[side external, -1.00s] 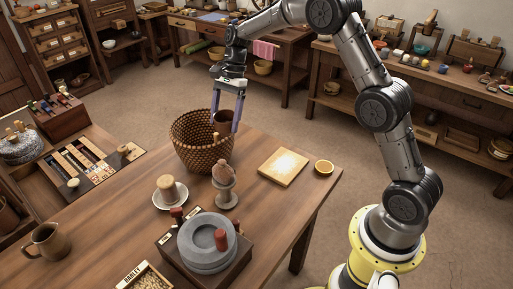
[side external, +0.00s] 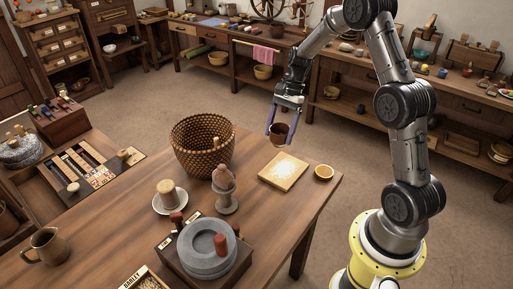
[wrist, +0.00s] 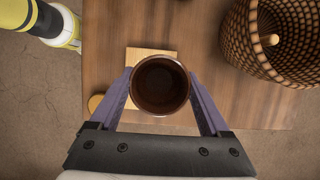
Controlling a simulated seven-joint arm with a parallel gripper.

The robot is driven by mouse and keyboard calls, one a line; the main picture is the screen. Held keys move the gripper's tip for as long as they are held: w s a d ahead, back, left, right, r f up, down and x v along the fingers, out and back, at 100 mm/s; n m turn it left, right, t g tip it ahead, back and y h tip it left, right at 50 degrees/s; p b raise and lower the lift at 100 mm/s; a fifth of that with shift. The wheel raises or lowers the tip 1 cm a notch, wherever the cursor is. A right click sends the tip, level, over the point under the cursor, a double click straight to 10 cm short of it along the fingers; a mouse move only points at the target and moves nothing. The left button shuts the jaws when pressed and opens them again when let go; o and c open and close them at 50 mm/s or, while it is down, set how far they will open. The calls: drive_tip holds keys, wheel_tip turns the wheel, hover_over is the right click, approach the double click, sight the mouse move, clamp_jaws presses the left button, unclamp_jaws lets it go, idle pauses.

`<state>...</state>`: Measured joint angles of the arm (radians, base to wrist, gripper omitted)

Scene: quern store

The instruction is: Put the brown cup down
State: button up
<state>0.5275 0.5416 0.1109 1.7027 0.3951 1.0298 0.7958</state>
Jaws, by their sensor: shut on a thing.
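The brown cup (side external: 279,133) hangs in my gripper (side external: 282,130) in the side external view, above the far right part of the table, just behind the light square board. In the wrist view the cup (wrist: 160,85) is upright with its open mouth toward the camera. The two purple fingers of my gripper (wrist: 161,88) are shut on its sides. The inside of the cup looks dark and empty. The cup covers part of the board (wrist: 150,54) in the wrist view.
A wicker basket (side external: 203,146) stands left of the cup.

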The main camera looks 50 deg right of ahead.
drive_tip(key=w+d+f, duration=0.1)
drive_tip(key=w+f, duration=0.2)
drive_tip(key=w, duration=0.1)
drive_tip(key=w+d+f, duration=0.2)
drive_tip(key=w+f, duration=0.1)
drive_tip(key=w, duration=0.1)
drive_tip(key=w+d+f, duration=0.1)
drive_tip(key=w+f, duration=0.2)
drive_tip(key=w, duration=0.1)
drive_tip(key=shift+d+f, duration=0.1)
drive_tip(key=shift+d, duration=0.1)
drive_tip(key=shift+f, duration=1.65)
drive_tip(key=shift+f, duration=0.2)
drive_tip(key=o, duration=1.3)
